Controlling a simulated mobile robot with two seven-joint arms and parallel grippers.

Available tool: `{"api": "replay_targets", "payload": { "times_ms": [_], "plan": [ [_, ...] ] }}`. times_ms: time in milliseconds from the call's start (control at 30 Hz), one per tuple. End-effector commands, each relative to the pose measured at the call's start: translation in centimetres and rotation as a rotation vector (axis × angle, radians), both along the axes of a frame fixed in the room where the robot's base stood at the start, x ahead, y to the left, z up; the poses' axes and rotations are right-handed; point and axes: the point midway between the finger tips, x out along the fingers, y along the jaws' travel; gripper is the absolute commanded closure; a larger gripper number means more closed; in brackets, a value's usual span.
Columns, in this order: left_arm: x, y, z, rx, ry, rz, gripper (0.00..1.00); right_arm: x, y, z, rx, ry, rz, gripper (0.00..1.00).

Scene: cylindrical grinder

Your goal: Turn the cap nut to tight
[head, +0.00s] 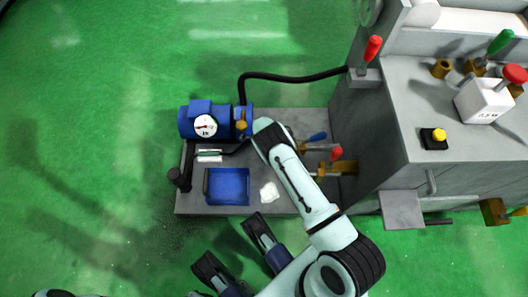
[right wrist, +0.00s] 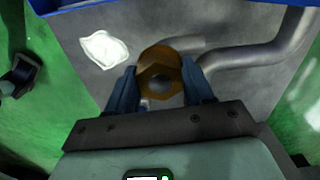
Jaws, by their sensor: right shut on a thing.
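A grey bent pipe (right wrist: 265,50) runs just behind the nut and off to the right. In the head view my right arm reaches over the pump stand and hides the nut and the right gripper. My left gripper (head: 233,252) is open and empty in front of the stand, its two dark fingers well apart.
On the stand (head: 190,207) are a blue tray (head: 228,185), a white rag (head: 268,191) and a blue pump with a gauge (head: 205,125). Red and blue handled levers stand right of my arm. The grey grinder bed (head: 430,100) rises at right. Green floor lies open at left.

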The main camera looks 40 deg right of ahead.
Motion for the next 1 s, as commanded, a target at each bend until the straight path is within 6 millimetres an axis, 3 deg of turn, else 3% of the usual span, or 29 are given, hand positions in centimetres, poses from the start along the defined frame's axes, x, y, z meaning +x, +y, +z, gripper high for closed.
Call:
{"api": "replay_targets", "payload": {
  "times_ms": [667,700,767,1000],
  "plan": [
    [0.00,0.00,0.00,0.000,0.000,0.000,0.57,0.04,-0.01,0.05,0.000,-0.001,-0.071,0.79],
    [0.00,0.00,0.00,0.000,0.000,0.000,0.57,0.04,-0.01,0.05,0.000,-0.001,-0.071,0.45],
    [0.00,0.00,0.00,0.000,0.000,0.000,0.57,0.04,-0.01,0.05,0.000,-0.001,-0.071,0.28],
    [0.00,0.00,0.00,0.000,0.000,0.000,0.57,0.02,0.00,0.03,0.000,0.000,-0.069,0.28]
  ]
}}
